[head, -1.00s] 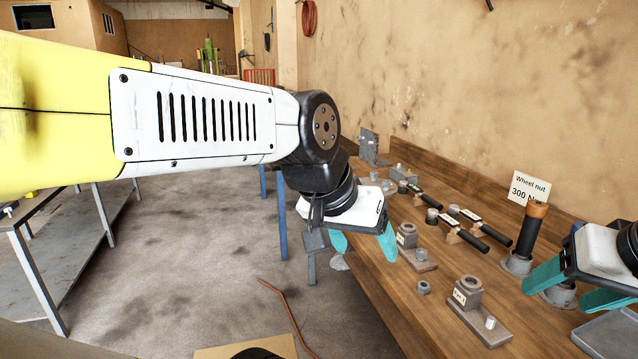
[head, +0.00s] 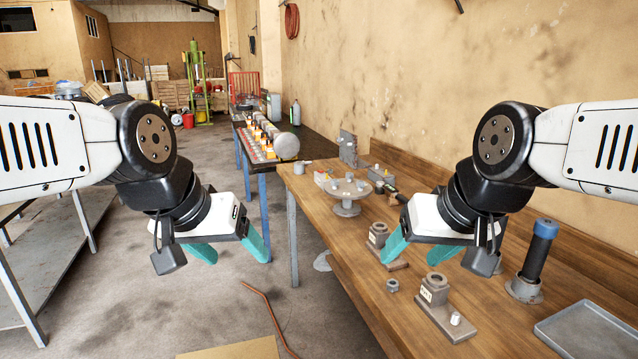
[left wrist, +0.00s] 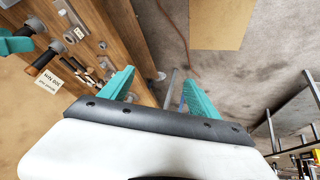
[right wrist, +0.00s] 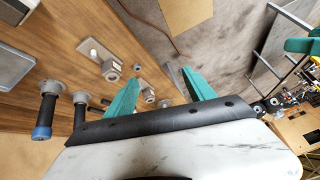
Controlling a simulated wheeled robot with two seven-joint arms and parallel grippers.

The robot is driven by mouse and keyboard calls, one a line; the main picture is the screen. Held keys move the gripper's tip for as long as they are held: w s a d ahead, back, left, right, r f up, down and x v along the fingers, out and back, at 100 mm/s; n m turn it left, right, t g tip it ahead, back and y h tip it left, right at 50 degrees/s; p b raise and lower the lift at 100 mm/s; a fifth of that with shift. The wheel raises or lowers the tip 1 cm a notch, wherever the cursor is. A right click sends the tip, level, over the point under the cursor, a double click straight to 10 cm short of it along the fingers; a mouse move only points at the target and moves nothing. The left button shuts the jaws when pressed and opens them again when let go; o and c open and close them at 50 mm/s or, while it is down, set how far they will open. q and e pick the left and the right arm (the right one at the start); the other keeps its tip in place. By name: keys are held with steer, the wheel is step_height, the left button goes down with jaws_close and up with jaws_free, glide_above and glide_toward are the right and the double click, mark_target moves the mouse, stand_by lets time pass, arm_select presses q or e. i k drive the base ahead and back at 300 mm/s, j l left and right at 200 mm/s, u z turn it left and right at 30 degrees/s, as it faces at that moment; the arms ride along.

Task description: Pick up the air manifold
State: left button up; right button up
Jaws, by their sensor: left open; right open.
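A small grey block with fittings on top (head: 382,174) sits toward the far end of the wooden bench. It may be the air manifold, but it is too small to be sure. My left gripper (head: 240,258) is open and empty above the floor, left of the bench. My right gripper (head: 426,260) is open and empty above the bench, nearer than the block and apart from it. Both fingers of each gripper show in their own wrist views, with nothing between them. The right arm hides part of the bench.
A round grey disc on a stand (head: 347,193) is beside the block. Grey fixtures (head: 440,304), a nut (head: 392,285), a blue-topped post (head: 539,250) and a grey tray (head: 592,338) occupy the wooden bench (head: 350,255). A farther table (head: 243,140) carries several parts. Open floor lies left.

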mark_target(322, 178)
steer(key=i+j, duration=0.25)
steer(key=i, duration=0.25)
steer(key=i+j, duration=0.25)
steer(key=i, duration=0.2)
steer(key=i+j, duration=0.25)
steer(key=i, duration=0.25)
steer(key=i+j, duration=0.3)
steer(key=i, duration=0.15)
steer(key=i+j, duration=0.25)
steer(key=i, duration=0.25)
